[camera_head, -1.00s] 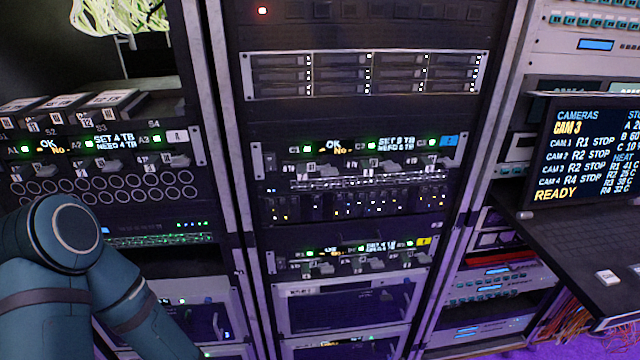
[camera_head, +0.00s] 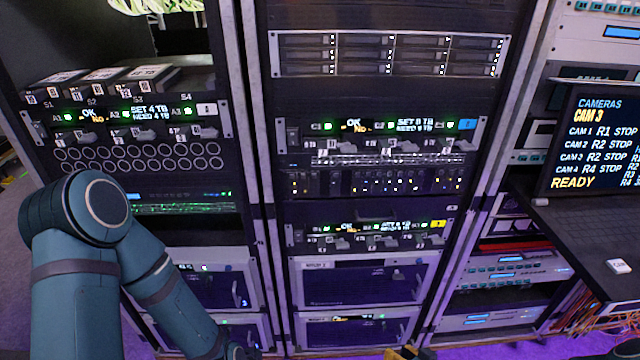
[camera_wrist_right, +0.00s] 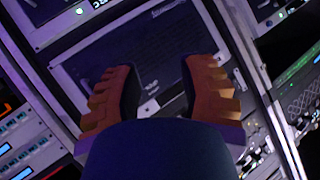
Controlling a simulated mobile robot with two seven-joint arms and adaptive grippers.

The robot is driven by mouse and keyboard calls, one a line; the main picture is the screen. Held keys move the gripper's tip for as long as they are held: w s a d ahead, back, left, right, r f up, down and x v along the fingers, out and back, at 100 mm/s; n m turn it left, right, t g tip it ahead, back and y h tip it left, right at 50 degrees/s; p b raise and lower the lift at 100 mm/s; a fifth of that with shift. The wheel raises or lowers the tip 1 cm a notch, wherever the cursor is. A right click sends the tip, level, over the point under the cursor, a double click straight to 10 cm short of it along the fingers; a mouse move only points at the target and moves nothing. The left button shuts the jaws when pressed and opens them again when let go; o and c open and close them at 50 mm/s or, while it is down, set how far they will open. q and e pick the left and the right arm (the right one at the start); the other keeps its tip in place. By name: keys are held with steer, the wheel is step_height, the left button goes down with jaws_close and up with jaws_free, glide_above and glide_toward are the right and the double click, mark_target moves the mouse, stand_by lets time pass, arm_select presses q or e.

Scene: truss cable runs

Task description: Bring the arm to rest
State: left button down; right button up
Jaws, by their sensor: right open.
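My right gripper shows as a small yellow and dark piece (camera_head: 404,353) at the bottom edge of the head view. In the right wrist view, its two orange-brown stepped fingers are spread apart with nothing between them (camera_wrist_right: 158,85). Behind them is a dark panel (camera_wrist_right: 145,55) with a pale frame; I cannot tell how far it is from the fingertips. My teal left arm (camera_head: 80,255) is bent in front of the left rack in the head view and runs down to the bottom edge. My left gripper does not show.
The left rack holds boxes (camera_head: 130,85) on a shelf and a row of levers. The middle rack has a drive unit (camera_head: 390,54), lever panels and framed doors (camera_head: 365,283). At the right, a camera status screen (camera_head: 600,145) stands over a dark keyboard desk (camera_head: 570,235).

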steer(key=s+a+r+m+g+h, duration=0.2)
steer(key=s+a+r+g+h, duration=0.1)
steer(key=s+a+r+g, duration=0.5)
steer(key=shift+s+a+r+m+g, duration=0.25)
steer(key=shift+s+a+g, duration=0.45)
steer(key=shift+s+a, duration=0.65)
steer(key=shift+w+a, duration=0.15)
steer(key=shift+a, duration=0.05)
stand_by(0.6)
